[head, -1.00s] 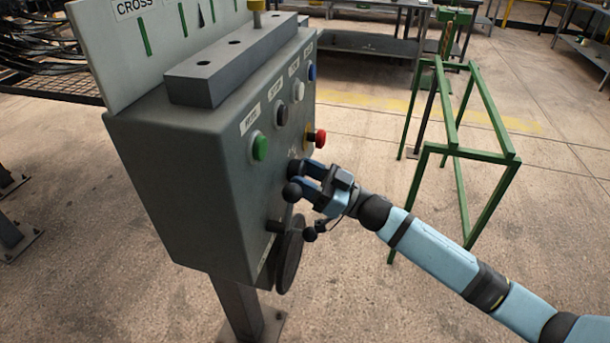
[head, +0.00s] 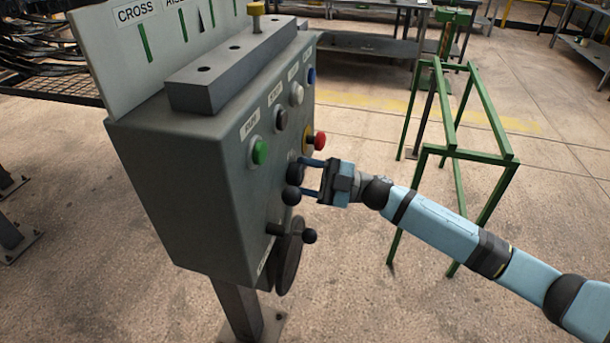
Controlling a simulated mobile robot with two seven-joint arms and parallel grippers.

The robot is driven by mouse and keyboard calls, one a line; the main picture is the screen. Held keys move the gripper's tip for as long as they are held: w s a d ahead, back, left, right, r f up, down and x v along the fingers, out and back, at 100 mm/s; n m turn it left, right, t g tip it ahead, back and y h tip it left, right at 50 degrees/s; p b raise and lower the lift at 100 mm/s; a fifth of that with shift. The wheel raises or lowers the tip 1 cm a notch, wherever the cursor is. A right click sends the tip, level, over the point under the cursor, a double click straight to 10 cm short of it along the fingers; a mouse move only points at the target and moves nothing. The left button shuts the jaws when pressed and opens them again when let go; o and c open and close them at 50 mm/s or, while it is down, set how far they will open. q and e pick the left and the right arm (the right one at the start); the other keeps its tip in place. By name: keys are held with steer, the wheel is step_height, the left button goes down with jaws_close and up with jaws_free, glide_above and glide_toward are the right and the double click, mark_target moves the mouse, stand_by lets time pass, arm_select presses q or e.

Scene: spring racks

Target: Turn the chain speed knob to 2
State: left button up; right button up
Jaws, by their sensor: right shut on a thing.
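A grey control box (head: 185,190) stands on a post, with a dark round knob (head: 295,172) low on its button face. I take this to be the chain speed knob; its scale and pointer cannot be read. My right gripper (head: 302,178) reaches in from the right. Its two blue fingers, one above the other, are shut on the dark knob and partly hide it. My left gripper is not in view.
Above the knob are a green button (head: 260,152), a black one (head: 281,118), a white one (head: 297,93), a blue one (head: 311,74) and a red mushroom button (head: 319,139). A dark handwheel (head: 289,262) hangs below. A green frame (head: 452,150) stands right.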

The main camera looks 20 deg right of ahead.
steer(key=n+g, duration=0.1)
steer(key=n, duration=0.2)
steer(key=n+g+h, duration=0.1)
steer(key=n, duration=0.2)
steer(key=n+h+p, duration=0.1)
steer(key=n, duration=0.1)
steer(key=shift+w+d+r+n+g, duration=0.1)
steer(key=shift+w+r+n+g, duration=0.05)
steer(key=shift+r+n+g, duration=0.25)
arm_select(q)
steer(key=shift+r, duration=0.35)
arm_select(e)
steer(key=shift+n, duration=0.6)
arm_select(q)
steer(key=shift+p, duration=0.3)
arm_select(e)
steer(key=shift+n+h, duration=0.3)
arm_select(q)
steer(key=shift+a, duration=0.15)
arm_select(e)
steer(key=o, duration=0.9)
arm_select(q)
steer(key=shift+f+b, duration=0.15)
steer(key=shift+b, duration=0.45)
arm_select(e)
steer(key=shift+v, duration=6.9)
